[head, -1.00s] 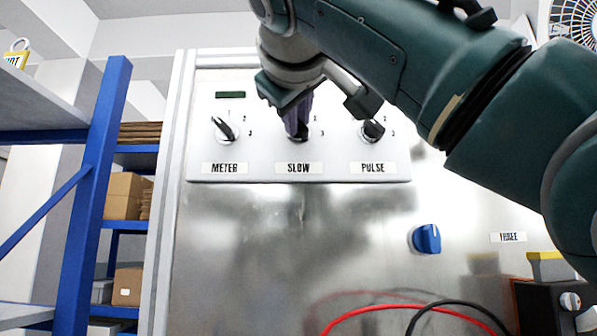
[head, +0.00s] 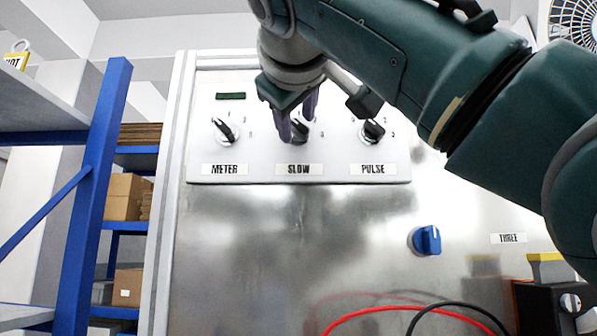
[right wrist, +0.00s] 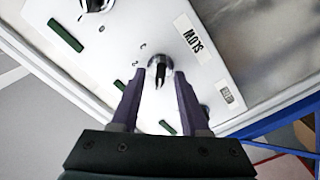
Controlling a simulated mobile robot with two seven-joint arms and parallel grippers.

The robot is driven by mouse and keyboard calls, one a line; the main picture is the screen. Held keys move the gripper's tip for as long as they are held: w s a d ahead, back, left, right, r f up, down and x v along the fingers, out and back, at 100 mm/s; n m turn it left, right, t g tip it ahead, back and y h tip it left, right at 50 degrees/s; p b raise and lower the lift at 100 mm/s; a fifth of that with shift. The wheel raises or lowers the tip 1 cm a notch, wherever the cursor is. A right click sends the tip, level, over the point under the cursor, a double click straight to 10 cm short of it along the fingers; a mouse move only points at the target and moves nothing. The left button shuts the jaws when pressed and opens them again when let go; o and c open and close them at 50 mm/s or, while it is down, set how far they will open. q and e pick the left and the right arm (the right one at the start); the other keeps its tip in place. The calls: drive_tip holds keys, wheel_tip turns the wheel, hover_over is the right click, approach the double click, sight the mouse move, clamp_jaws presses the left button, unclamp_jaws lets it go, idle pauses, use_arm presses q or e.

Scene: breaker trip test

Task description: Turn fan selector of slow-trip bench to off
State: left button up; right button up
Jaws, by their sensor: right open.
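The black selector knob (head: 299,130) above the SLOW label (head: 299,169) is on a pale panel (head: 256,150). It also shows in the right wrist view (right wrist: 160,72), near the SLOW label (right wrist: 189,37). My right gripper (head: 297,125) is open, with its two purple fingers spread on either side of this knob. In the right wrist view the knob sits just beyond the open fingertips (right wrist: 158,86), lined up with the gap. I cannot tell whether a finger touches it. The position marks around it are partly hidden. My left gripper is not in view.
Similar knobs sit above METER (head: 226,131) and PULSE (head: 373,131), on either side. A blue knob (head: 426,240) is lower on the metal board. Red (head: 370,312) and black cables loop at the bottom. A blue shelf post (head: 92,200) stands at left.

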drive_tip(key=shift+s+f, duration=0.1)
drive_tip(key=shift+s, duration=0.1)
drive_tip(key=s+b, duration=0.5)
drive_tip(key=s, duration=0.4)
drive_tip(key=shift+s+b, duration=0.3)
